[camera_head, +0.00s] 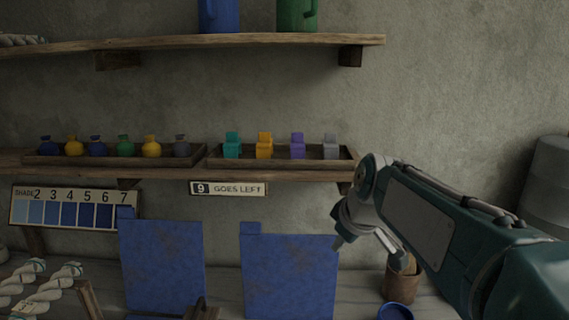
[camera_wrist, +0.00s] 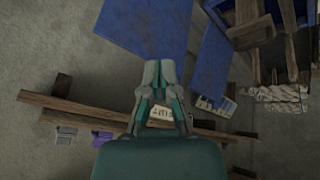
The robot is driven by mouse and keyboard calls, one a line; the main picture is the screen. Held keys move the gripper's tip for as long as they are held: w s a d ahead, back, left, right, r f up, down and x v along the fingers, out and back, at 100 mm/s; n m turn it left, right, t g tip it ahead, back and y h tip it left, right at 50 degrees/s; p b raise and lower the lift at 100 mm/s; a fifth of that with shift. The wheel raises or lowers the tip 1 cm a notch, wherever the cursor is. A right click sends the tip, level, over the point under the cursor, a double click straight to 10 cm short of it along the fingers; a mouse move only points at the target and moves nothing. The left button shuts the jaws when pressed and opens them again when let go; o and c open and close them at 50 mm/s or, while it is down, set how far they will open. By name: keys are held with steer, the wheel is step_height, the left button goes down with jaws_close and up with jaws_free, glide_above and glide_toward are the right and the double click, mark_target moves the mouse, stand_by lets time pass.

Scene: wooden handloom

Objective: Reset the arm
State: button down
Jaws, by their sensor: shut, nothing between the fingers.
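My arm reaches in from the right in the head view, in front of the wall. My gripper (camera_head: 338,241) hangs at its end, pointing down, just right of the right blue panel in the picture. In the wrist view my gripper (camera_wrist: 160,66) has its two fingers together, with nothing between them. The right blue panel (camera_head: 290,278) and the left blue panel (camera_head: 162,268) stand upright on the bench. Whether the gripper touches the right panel cannot be told.
A shelf tray (camera_head: 347,154) holds four-colour blocks left of my arm; another tray (camera_head: 30,159) holds small bottles. A sign (camera_head: 228,188) reads "9 GOES LEFT". A shade card (camera_head: 75,207) hangs left. A brown pot (camera_head: 398,283) and blue cup (camera_head: 395,312) stand below my arm.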

steer(key=s+d+f+m, duration=0.1)
steer(key=s+f+m, duration=0.2)
steer(key=s, duration=0.4)
steer(key=s+d+f+m+h, duration=0.1)
steer(key=s+d+f+m, duration=0.1)
steer(key=s, duration=0.6)
steer(key=s+d+f+m+h, duration=0.1)
steer(key=s+d+f+m, duration=0.1)
steer(key=s+f+m, duration=0.2)
steer(key=s, duration=0.3)
steer(key=shift+s+f, duration=0.15)
